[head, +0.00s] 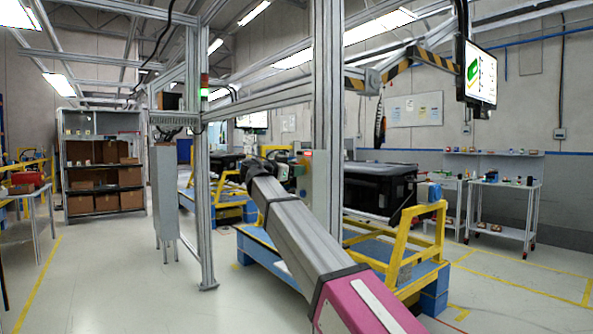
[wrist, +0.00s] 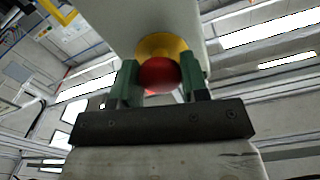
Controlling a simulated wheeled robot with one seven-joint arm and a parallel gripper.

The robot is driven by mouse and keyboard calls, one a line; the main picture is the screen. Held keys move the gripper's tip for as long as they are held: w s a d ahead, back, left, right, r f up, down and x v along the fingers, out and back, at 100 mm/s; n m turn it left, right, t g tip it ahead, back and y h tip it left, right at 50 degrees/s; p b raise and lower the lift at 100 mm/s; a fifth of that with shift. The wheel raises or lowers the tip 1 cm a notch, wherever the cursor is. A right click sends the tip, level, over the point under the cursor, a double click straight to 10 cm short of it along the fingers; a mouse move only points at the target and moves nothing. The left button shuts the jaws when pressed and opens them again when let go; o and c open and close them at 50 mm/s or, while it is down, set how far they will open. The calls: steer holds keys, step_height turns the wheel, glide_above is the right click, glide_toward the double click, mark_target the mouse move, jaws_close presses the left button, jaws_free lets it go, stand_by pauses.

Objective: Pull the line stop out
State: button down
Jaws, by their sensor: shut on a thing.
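The line stop (wrist: 158,73) is a round red knob on a yellow collar (wrist: 162,45), fixed to a pale grey box (wrist: 155,18) in the wrist view. My gripper (wrist: 160,78) has its two green fingers on either side of the red knob and is shut on it. In the head view my arm reaches to a grey-green box on the upright post (head: 321,190). The knob cannot be made out clearly there, being small and partly behind my wrist.
A metal frame post (head: 327,80) stands right by the box. Yellow and blue carts (head: 400,255) carrying black modules (head: 380,187) stand behind my arm. A monitor (head: 478,75) hangs at upper right. Open floor (head: 120,270) lies to the left.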

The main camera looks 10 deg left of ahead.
steer(key=c, duration=0.6)
jaws_free()
steer(key=shift+s+a, duration=0.15)
steer(key=shift+s, duration=0.1)
steer(key=v, duration=1)
steer(key=shift+s+a, duration=0.2)
steer(key=shift+s, duration=0.05)
